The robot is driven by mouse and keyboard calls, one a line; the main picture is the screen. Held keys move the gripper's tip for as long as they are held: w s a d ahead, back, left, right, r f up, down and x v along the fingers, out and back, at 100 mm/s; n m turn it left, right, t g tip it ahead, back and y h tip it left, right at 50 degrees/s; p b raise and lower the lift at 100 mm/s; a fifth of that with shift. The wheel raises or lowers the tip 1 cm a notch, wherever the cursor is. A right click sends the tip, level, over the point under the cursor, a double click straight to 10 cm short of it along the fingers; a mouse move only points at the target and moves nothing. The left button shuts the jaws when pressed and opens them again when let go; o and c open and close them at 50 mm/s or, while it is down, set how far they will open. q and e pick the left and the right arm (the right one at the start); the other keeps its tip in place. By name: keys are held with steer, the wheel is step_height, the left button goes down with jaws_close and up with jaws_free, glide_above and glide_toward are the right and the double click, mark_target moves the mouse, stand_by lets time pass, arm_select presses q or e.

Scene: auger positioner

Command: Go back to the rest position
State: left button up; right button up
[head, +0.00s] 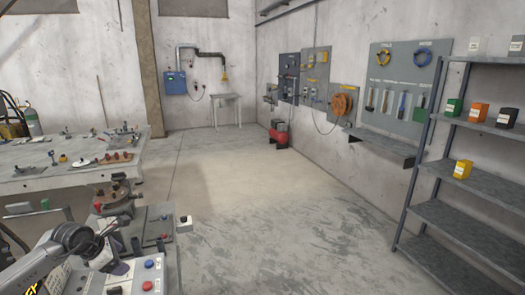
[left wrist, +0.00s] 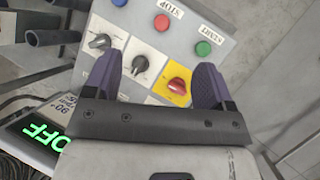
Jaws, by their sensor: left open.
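My left gripper (head: 112,262) is at the lower left of the head view, over a grey control box (head: 150,275). In the left wrist view my left gripper (left wrist: 157,82) is open, with purple fingers spread apart and nothing between them but the view of the panel. Whether a finger touches the panel cannot be told. My right gripper is not in view.
A green display (left wrist: 45,133) reads OFF beside the panel. A workbench (head: 35,183) with several small tools stands at the left. Metal shelves (head: 450,215) with small boxes stand at the right. The floor (head: 240,195) between them is clear.

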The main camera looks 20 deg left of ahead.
arm_select(q)
steer(key=w+d+r+n+t+h, duration=0.3)
steer(key=w+d+r+t, duration=0.35)
steer(key=r, duration=0.25)
steer(key=s+d+r+n+t+y, duration=0.1)
steer(key=d+r+n+t+y, duration=0.15)
steer(key=r+n+t, duration=0.6)
steer(key=s+d+r+n+t+y, duration=0.15)
steer(key=d+r+n+t, duration=0.35)
steer(key=r, duration=0.7)
steer(key=s+d+f+n+g+y, duration=0.1)
steer(key=s+d+f+n+g, duration=0.5)
steer(key=f, duration=0.3)
steer(key=s+d+f+n+g, duration=0.4)
steer(key=s+d+f+n, duration=0.15)
steer(key=f+n, duration=0.35)
steer(key=s+d+f+n+g+y, duration=0.1)
steer(key=s+d+f+n+g, duration=0.3)
steer(key=s+d+f+n, duration=0.45)
steer(key=s+d+f+n+g+h, duration=0.15)
steer(key=s+f+g, duration=0.65)
steer(key=s+f, duration=1.5)
step_height(320, 180, up, 30)
steer(key=w+p, duration=0.1)
steer(key=p, duration=2.9)
steer(key=shift+w+d+f+p, duration=0.15)
steer(key=shift+w+f+p, duration=0.05)
steer(key=shift+p, duration=0.1)
